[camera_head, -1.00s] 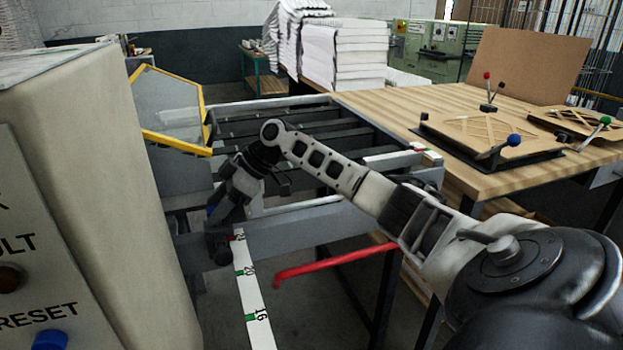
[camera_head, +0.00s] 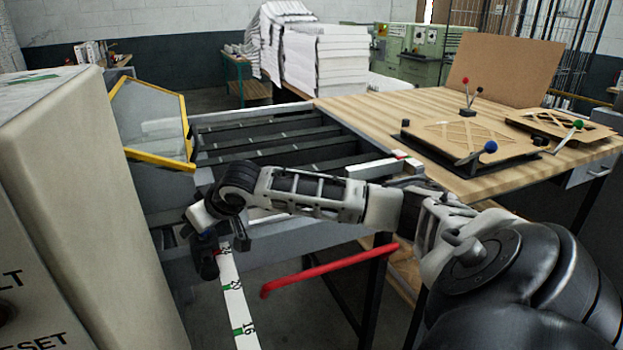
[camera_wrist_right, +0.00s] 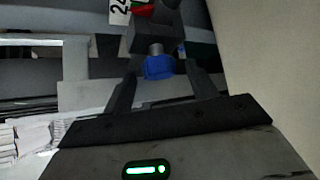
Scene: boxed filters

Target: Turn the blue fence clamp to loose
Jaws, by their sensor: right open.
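The blue fence clamp (camera_wrist_right: 158,67) shows in the right wrist view as a small blue knob on a short metal stem under a dark block (camera_wrist_right: 152,38). My right gripper (camera_wrist_right: 162,72) is open, with one finger on each side of the knob. I cannot tell whether either finger touches it. In the head view my right arm reaches across from the right and bends down by the dark fence block (camera_head: 208,263), at the far end of the white scale (camera_head: 234,300). The blue knob is hardly visible there. My left gripper is out of view.
A beige control cabinet (camera_head: 95,200) stands close on the left. A yellow-framed clear guard (camera_head: 150,120) is behind the fence. A red bar (camera_head: 330,270) sticks out right of the scale. A wooden table (camera_head: 390,105) with clamped panels is at the right.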

